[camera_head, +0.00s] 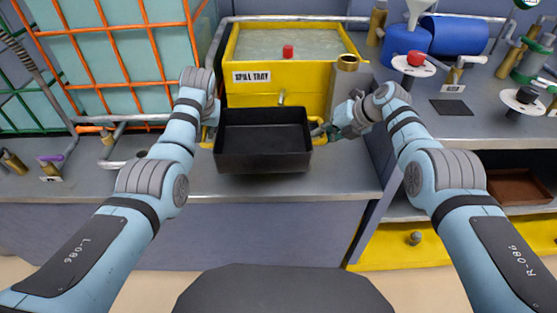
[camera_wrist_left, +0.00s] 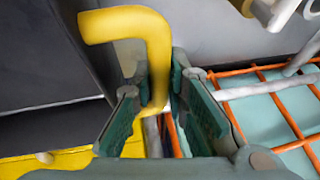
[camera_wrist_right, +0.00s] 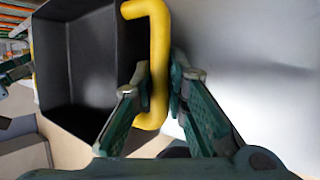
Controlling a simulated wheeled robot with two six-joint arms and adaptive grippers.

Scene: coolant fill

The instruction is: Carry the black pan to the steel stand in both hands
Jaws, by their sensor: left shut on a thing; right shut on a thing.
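The black pan (camera_head: 262,158), an open box that looks empty, is level in front of the yellow spill tray in the head view. A yellow handle sits on each side. My left gripper (camera_head: 209,132) is shut on the left handle (camera_wrist_left: 152,50). My right gripper (camera_head: 325,131) is shut on the right handle (camera_wrist_right: 158,55). The pan's inside also shows in the right wrist view (camera_wrist_right: 92,60). Whether the pan touches the counter is hard to tell. I cannot pick out the steel stand with certainty.
The yellow spill tray (camera_head: 250,98) holds liquid and a red-capped item (camera_head: 288,51). A brass-rimmed filler (camera_head: 347,62) stands right of it. A caged tank (camera_head: 120,60) is at left, blue containers (camera_head: 405,42) at back right. The grey counter (camera_head: 345,182) is bare at its front edge.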

